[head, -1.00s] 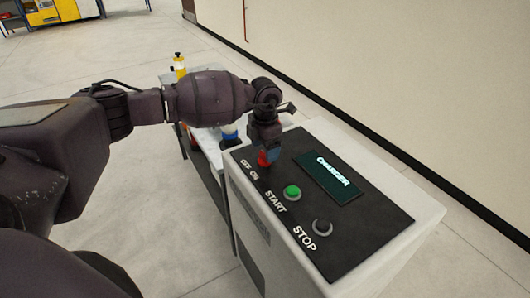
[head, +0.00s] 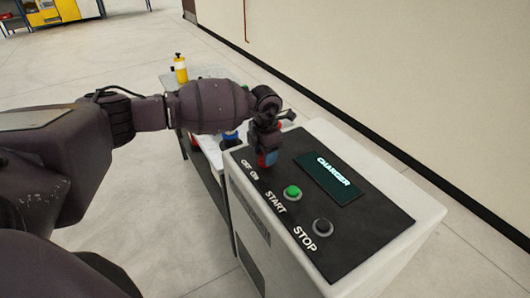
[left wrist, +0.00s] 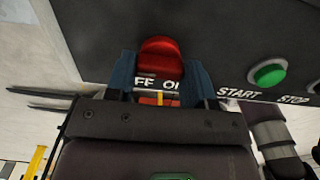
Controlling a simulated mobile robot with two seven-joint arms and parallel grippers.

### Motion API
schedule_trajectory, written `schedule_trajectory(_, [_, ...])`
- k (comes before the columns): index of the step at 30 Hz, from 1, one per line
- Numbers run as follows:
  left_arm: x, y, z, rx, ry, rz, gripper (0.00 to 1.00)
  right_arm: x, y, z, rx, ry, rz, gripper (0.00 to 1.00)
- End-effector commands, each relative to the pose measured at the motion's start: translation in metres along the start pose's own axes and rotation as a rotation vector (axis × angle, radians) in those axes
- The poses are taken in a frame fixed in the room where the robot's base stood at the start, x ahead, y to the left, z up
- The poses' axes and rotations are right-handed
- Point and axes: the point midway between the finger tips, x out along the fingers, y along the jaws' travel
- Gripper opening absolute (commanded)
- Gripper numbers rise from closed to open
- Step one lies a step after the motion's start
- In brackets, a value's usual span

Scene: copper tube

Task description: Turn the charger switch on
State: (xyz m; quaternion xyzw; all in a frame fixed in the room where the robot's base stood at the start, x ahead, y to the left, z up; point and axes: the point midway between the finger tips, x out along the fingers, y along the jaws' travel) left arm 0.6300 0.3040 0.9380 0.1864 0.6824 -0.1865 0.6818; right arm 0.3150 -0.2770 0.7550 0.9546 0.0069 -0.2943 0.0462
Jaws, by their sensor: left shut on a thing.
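The charger (head: 400,235) is a pale box with a black sloped top panel, a dark green CHARGER display (head: 329,178), a green START button (head: 292,192) and a black STOP button (head: 322,227). The red switch (left wrist: 160,52) stands at the OFF ON label and shows between my blue fingertips in the left wrist view. My left gripper (head: 267,158) is over the panel's far left corner, shut on the red switch. In the head view the fingers hide much of the switch, so its setting is hard to tell. My right gripper is not in view.
A low table (head: 183,135) beside the charger holds a yellow bottle (head: 180,68) and other items, partly behind my left arm. A pale wall (head: 420,70) runs along the right. Open floor (head: 150,240) lies to the left and front.

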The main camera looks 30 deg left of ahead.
Motion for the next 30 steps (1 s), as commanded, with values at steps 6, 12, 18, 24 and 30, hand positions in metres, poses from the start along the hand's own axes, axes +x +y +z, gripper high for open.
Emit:
schedule_trajectory(6, [0.001,0.000,0.000,0.045,0.000,0.000,0.25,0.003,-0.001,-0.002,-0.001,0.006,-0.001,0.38])
schedule_trajectory(12, [0.002,0.000,0.000,0.160,0.000,0.001,0.25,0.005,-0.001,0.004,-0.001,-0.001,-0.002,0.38])
schedule_trajectory(18, [0.002,0.000,0.001,0.335,0.000,0.000,0.25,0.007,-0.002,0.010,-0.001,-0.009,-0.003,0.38])
schedule_trajectory(24, [0.002,0.000,0.001,0.526,0.000,0.001,0.25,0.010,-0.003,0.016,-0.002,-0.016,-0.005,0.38])
schedule_trajectory(30, [0.002,0.000,0.000,0.708,0.000,-0.001,0.25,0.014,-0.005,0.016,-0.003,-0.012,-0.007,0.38])
